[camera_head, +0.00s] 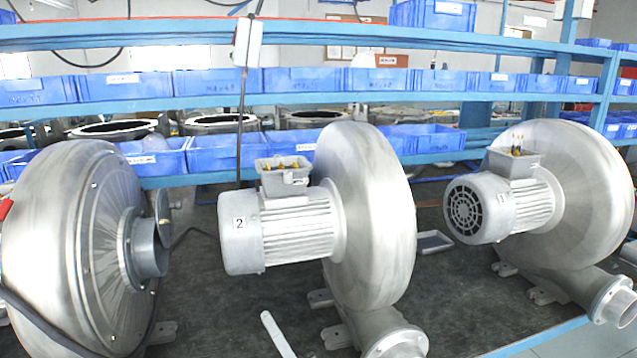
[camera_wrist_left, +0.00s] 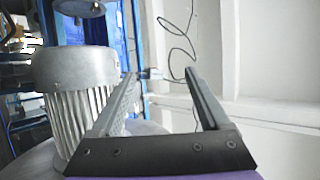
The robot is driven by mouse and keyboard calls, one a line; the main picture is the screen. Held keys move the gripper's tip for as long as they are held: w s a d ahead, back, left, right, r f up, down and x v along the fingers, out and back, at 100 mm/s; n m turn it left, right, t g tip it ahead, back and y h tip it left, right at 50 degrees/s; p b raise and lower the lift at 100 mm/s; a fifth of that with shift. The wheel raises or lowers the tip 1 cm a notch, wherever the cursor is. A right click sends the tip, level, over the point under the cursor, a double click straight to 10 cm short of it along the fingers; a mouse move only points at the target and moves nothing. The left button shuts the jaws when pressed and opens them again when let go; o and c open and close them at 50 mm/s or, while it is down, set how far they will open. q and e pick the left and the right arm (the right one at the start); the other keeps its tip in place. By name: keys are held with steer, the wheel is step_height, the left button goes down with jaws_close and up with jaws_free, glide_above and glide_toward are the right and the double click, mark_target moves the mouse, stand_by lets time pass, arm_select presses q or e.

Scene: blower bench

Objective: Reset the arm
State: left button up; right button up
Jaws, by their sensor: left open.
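My left gripper (camera_wrist_left: 161,75) shows in the left wrist view. Its two fingers are apart and nothing is between them. A ribbed grey motor (camera_wrist_left: 78,105) stands close to the left of the fingers, and I see a gap between them only in part. In the head view no gripper can be made out clearly. My right gripper is in neither view. In the head view a blower with motor 2 (camera_head: 285,225) stands in the middle of the bench, another blower (camera_head: 512,203) on the right and a third (camera_head: 70,240) on the left.
A pale bar (camera_head: 277,335) rises at the bottom edge. A blue rack with blue bins (camera_head: 305,80) runs behind. A white wall (camera_wrist_left: 270,60) and black cable show in the wrist view.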

arm_select(q)
steer(key=s+a+f+g+h+p, duration=0.15)
steer(key=a+g, duration=0.25)
steer(key=a, duration=0.4)
steer(key=s+a+g+h+p, duration=0.1)
steer(key=a+g+h+p, duration=0.15)
steer(key=a, duration=0.45)
steer(key=s+a+f+g+h, duration=0.4)
steer(key=s, duration=0.2)
steer(key=s+d+f+n+g+h+p, duration=0.1)
steer(key=s+f+g+h+p, duration=0.1)
steer(key=s+f+h+p, duration=0.45)
steer(key=s+d+n+h, duration=0.1)
steer(key=s+d+h, duration=0.5)
steer(key=s+d, duration=0.2)
steer(key=shift+s+d+r+n+b, duration=0.2)
steer(key=shift+d+n+b, duration=0.15)
steer(key=shift+d, duration=0.3)
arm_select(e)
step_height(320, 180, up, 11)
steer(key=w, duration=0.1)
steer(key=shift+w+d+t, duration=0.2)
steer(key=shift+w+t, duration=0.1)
arm_select(q)
steer(key=shift+h, duration=0.25)
